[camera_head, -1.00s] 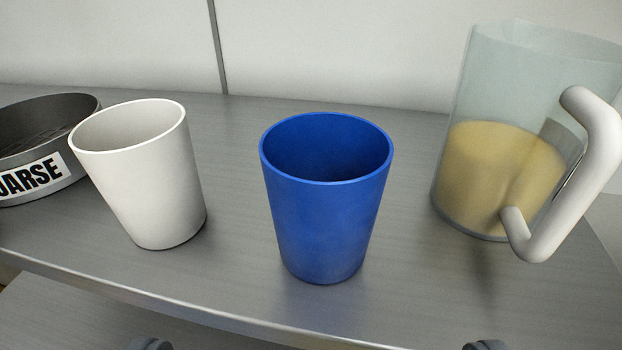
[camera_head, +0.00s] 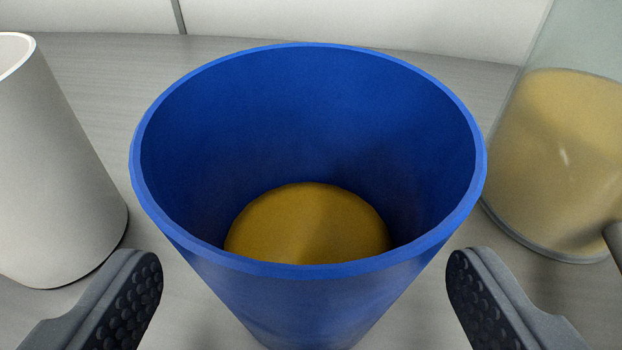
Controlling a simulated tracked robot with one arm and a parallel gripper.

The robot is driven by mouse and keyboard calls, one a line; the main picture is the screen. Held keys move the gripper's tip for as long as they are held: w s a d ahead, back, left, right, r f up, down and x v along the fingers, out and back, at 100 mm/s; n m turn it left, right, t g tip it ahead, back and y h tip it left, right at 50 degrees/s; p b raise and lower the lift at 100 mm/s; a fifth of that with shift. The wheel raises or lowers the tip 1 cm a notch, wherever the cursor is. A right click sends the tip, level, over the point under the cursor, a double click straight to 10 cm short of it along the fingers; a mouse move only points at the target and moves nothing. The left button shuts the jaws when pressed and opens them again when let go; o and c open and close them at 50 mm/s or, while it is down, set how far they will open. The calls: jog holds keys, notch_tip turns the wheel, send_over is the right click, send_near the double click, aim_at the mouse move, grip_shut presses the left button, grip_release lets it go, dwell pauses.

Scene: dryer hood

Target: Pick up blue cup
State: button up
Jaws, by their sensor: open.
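The blue cup (camera_head: 310,295) stands upright on the grey metal surface and fills the middle of the view. A yellow-brown material (camera_head: 308,225) lies at the bottom inside it. My gripper (camera_head: 305,285) is open, with one dark, studded finger on each side of the cup's near part. Gaps show between both fingers and the cup wall, and I see no contact. The lower part of the cup is cut off by the picture's bottom edge.
A white cup (camera_head: 50,190) stands close on the left, near the left finger. A clear jug (camera_head: 560,150) with yellow-brown contents stands close on the right. A pale wall (camera_head: 350,20) is behind. Bare grey surface (camera_head: 100,75) shows between them.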

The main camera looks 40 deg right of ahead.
aim_at(305, 164)
jog(key=shift+p+x, duration=0.3)
jog(key=shift+x, duration=1.6)
jog(key=shift+r, duration=0.1)
jog(key=c, duration=1.1)
jog(key=shift+c, duration=0.2)
jog(key=shift+r, duration=1.85)
jog(key=s+a+r+b, duration=0.1)
jog(key=s+b, duration=0.2)
jog(key=s, duration=1.3)
jog(key=shift+a+r, duration=0.2)
jog(key=shift+a, duration=0.1)
